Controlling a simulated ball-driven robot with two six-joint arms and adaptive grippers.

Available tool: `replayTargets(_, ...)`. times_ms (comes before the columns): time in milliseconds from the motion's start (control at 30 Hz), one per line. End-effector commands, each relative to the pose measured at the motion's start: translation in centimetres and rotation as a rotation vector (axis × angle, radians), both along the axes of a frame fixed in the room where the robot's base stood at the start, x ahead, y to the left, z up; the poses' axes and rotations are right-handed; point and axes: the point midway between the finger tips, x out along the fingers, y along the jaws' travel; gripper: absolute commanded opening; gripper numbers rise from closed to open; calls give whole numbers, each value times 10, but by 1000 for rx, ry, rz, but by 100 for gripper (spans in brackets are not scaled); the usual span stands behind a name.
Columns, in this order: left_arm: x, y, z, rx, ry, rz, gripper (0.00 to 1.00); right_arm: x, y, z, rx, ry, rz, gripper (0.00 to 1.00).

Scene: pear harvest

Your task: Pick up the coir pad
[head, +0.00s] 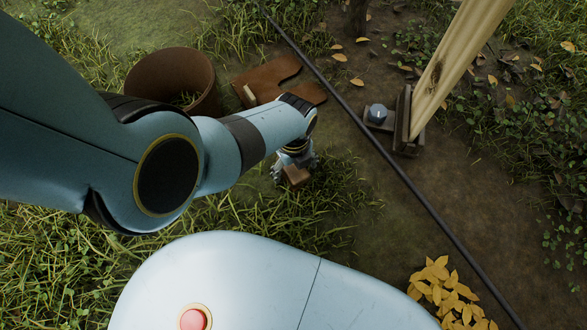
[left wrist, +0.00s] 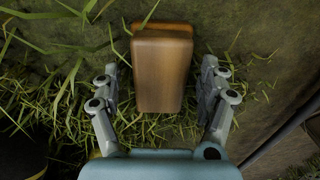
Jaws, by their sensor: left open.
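A brown block with rounded edges, which looks like the coir pad (left wrist: 163,72), stands in the grass in the left wrist view. It also shows in the head view (head: 296,177), partly hidden under my left gripper (head: 294,163). In the left wrist view my left gripper (left wrist: 160,80) is open, with one finger on each side of the block and a visible gap on both sides. My right gripper is in neither view.
A brown round pot (head: 172,80) and a brown leather-like piece (head: 270,78) lie beyond my left arm. A dark thin hose or rod (head: 385,150) crosses the ground. A wooden post (head: 455,65) stands at right, with yellow leaves (head: 447,290) below.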

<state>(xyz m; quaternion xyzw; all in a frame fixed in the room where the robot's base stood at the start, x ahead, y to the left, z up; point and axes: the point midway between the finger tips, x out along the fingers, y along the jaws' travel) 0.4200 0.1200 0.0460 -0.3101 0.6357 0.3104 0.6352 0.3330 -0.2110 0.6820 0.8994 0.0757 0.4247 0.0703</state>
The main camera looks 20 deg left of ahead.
Motion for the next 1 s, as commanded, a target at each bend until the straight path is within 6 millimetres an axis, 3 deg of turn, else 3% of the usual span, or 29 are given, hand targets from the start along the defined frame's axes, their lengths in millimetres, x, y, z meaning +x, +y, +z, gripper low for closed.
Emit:
replayTargets(167, 1, 0, 1, -1, -1, 0, 77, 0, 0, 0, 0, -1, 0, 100)
replayTargets(667, 0, 0, 0, 0, 0, 0, 13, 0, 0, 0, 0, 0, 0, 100)
replayTargets(1000, 0, 0, 1, 0, 0, 0, 13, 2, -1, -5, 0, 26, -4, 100)
